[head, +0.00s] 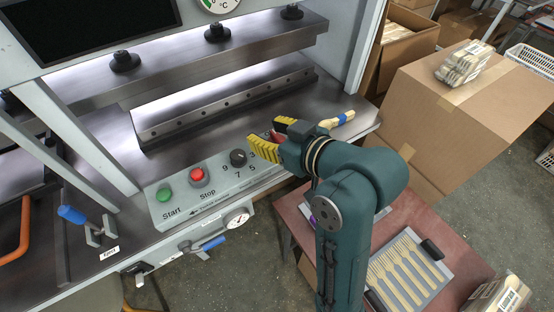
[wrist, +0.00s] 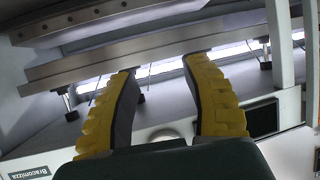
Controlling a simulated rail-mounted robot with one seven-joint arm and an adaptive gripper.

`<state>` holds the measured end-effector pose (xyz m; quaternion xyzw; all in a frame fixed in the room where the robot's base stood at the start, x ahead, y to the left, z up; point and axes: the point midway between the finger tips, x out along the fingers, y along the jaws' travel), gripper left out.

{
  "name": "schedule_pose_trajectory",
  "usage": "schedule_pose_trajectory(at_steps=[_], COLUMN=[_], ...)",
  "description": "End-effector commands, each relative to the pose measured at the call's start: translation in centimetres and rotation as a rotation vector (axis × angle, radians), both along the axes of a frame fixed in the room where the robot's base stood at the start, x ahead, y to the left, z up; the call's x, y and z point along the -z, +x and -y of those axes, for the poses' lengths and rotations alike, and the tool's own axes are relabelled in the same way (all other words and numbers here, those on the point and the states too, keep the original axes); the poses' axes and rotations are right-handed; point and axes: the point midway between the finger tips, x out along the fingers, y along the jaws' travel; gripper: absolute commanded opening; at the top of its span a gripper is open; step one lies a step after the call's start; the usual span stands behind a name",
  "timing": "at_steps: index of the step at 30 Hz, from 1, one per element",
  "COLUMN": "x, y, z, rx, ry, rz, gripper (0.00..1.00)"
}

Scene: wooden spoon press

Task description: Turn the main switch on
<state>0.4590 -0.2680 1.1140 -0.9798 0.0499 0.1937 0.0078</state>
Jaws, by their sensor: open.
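My gripper (head: 273,137) is open, with its yellow-padded fingers over the right end of the grey control panel (head: 215,207). A small red part (head: 277,136) shows between the fingers in the head view; it may be the main switch, but the fingers mostly hide it and I cannot tell its position. In the wrist view, my gripper (wrist: 160,75) has its fingers wide apart with nothing held between them. The panel also carries a green Start button (head: 165,194), a red Stop button (head: 197,175) and a black numbered knob (head: 238,157).
The press bar (head: 225,105) stands behind the panel. A blue-tipped lever (head: 72,214) is at left, and a gauge (head: 236,218) and blue-handled valve (head: 212,243) are below. Wooden sticks with a blue band (head: 342,119) lie right of my gripper. A cardboard box (head: 470,110) stands at right.

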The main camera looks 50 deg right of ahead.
Motion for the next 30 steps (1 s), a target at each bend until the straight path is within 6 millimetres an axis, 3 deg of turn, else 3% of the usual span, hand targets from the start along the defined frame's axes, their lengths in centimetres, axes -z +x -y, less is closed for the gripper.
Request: schedule_pose_trajectory(at_steps=[1, 4, 8, 13, 17, 30], x=[4.8, 8.5, 11.1, 11.7, 12.4, 16.5], y=[-1.1, -3.1, -5.2, -5.6, -4.0, 5.3], z=[1.8, 4.7, 7.1, 8.1, 8.5, 11.2], rx=[0.038, 0.106, 0.166, 0.188, 0.185, 0.188], ry=[0.004, 0.004, 0.003, 0.004, 0.006, 0.004], rz=[-0.002, -0.001, 0.000, -0.001, -0.003, -0.002], gripper=[0.48, 0.48, 0.48, 0.48, 0.48, 0.48])
